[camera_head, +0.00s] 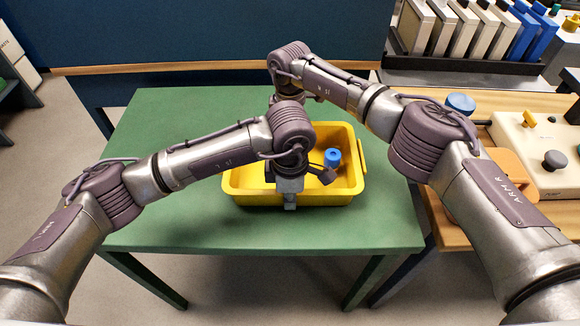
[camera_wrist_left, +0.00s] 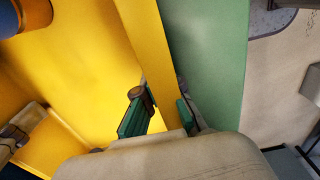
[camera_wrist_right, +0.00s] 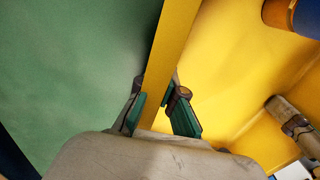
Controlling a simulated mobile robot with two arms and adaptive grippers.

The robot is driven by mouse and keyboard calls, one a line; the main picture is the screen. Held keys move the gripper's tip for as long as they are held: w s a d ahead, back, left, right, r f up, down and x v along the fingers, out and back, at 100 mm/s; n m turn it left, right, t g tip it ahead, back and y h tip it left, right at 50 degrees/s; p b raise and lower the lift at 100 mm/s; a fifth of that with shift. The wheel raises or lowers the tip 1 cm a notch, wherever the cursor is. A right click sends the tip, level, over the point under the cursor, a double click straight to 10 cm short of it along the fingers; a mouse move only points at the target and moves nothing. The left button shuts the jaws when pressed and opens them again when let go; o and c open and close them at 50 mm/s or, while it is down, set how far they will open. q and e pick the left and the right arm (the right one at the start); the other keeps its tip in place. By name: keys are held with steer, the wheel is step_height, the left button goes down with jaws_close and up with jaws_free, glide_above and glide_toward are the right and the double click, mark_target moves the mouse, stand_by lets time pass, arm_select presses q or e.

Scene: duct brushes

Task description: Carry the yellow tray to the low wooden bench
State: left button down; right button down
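The yellow tray (camera_head: 348,194) sits on the green table (camera_head: 180,225), with a blue cylinder (camera_head: 332,157) inside. My left gripper (camera_head: 290,200) is at the tray's near wall. In the left wrist view, its fingers (camera_wrist_left: 163,110) are close on both sides of the wall and appear shut on it. My right gripper is hidden by the arms in the head view, at the tray's far side. In the right wrist view, its fingers (camera_wrist_right: 156,108) also appear shut on a tray wall. A wooden surface (camera_head: 515,100) stands right of the green table; I cannot tell whether it is the low bench.
The wooden surface bears a cream device (camera_head: 545,150), an orange object (camera_head: 505,170) and a blue round object (camera_head: 460,103). A rack of upright panels (camera_head: 470,35) is at the back right. A dark blue partition (camera_head: 200,30) stands behind. The front of the green table is clear.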

arm_select(q)
steer(key=shift+r, duration=0.15)
arm_select(e)
steer(key=shift+r, duration=0.15)
